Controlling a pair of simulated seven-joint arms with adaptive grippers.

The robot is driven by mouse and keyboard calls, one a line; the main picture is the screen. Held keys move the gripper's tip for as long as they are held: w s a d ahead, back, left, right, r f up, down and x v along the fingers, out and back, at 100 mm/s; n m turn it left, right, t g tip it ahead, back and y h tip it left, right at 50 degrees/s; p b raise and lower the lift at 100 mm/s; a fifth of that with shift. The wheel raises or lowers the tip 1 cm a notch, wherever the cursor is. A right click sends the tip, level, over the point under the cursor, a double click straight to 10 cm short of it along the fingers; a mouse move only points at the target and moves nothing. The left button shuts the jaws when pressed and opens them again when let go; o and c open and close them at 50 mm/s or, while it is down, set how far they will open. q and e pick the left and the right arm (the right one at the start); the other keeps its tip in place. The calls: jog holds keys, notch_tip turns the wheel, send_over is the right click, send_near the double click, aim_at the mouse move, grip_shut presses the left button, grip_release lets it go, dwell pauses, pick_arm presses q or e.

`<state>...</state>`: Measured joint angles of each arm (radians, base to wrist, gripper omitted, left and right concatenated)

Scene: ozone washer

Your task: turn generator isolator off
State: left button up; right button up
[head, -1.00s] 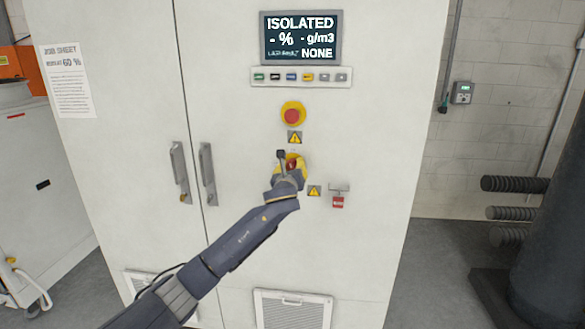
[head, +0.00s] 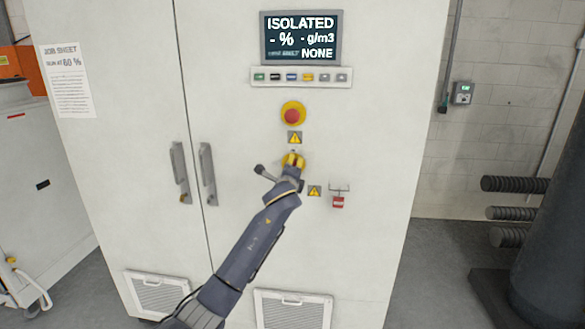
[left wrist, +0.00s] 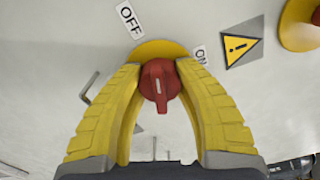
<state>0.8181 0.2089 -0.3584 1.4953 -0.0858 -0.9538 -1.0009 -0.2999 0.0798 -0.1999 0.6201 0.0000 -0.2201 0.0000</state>
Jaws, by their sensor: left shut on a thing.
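The generator isolator is a red rotary knob (left wrist: 160,84) on a yellow disc (left wrist: 158,48). An OFF label (left wrist: 130,20) and an ON label (left wrist: 201,56) sit beside the disc in the left wrist view. My left gripper (head: 293,160) is at the isolator on the cabinet front, its yellow fingers shut on the knob from both sides. In the head view the fingers and wrist hide most of the knob. I cannot tell which label the knob points to. The display (head: 300,37) above reads ISOLATED. My right gripper is not in view.
A red emergency stop button (head: 292,115) on a yellow base is just above the isolator. A red padlock (head: 338,201) hangs to the right, near a warning label (head: 314,190). Door handles (head: 207,174) stand out to the left. The panel around is flat.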

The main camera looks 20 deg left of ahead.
pick_arm(q)
jog(key=shift+d+f+n, duration=0.1)
jog(key=shift+d+n, duration=0.05)
jog(key=shift+n, duration=0.7)
jog(key=shift+d+f+n, duration=0.1)
jog(key=shift+n, duration=0.75)
jog(key=shift+r+n, duration=0.1)
jog(key=shift+n, duration=0.2)
jog(key=o, duration=1.1)
jog(key=shift+w+d, duration=0.1)
jog(key=shift+c, duration=0.2)
jog(key=shift+o, duration=1.4)
jog(key=shift+r, duration=0.1)
jog(key=shift+a, duration=0.2)
jog(key=s+d, duration=0.2)
jog(key=s, duration=1)
